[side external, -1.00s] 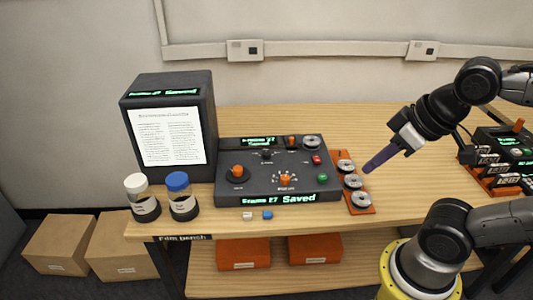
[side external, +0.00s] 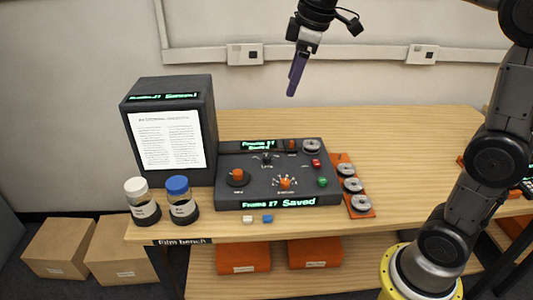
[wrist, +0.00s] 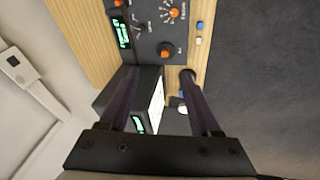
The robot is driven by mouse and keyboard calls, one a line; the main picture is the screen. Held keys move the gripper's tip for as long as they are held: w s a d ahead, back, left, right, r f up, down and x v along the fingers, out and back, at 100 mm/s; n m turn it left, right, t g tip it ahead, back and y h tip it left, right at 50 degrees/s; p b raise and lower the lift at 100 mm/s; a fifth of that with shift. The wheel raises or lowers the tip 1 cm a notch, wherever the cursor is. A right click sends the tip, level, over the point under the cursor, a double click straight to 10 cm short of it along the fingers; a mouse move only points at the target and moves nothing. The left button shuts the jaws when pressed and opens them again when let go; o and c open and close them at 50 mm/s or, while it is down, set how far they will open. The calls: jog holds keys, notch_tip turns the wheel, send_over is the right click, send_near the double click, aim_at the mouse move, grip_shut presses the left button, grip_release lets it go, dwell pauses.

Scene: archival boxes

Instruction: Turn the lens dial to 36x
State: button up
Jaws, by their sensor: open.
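The dark control console (side external: 225,200) stands on the wooden bench. A small black dial (side external: 267,158) near its top middle seems to be the lens dial; its label and setting are too small to read. It also shows in the wrist view (wrist: 140,30). Two orange-capped dials sit lower, one at left (side external: 238,175) and one in the middle (side external: 285,183). My gripper (side external: 292,92) hangs high above the back of the bench, clear of the console. In the wrist view its fingers (wrist: 158,73) are apart with nothing held between them.
The viewer box (side external: 168,140) with a lit page stands left of the console. Two jars, white-capped (side external: 136,186) and blue-capped (side external: 178,184), stand before it. An orange tray (side external: 365,212) of reels lies right of the console.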

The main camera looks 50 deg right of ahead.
jog(key=w+d+f+g, duration=0.1)
jog(key=w+d+f, duration=0.15)
jog(key=w, duration=0.25)
jog(key=w+d+f+g, duration=0.1)
jog(key=w+f, duration=0.3)
jog(key=w, duration=0.1)
jog(key=g, duration=0.2)
send_over(267, 157)
notch_tip(267, 157, down, 12)
notch_tip(267, 157, down, 13)
jog(key=shift+w+r, duration=0.15)
grip_shut()
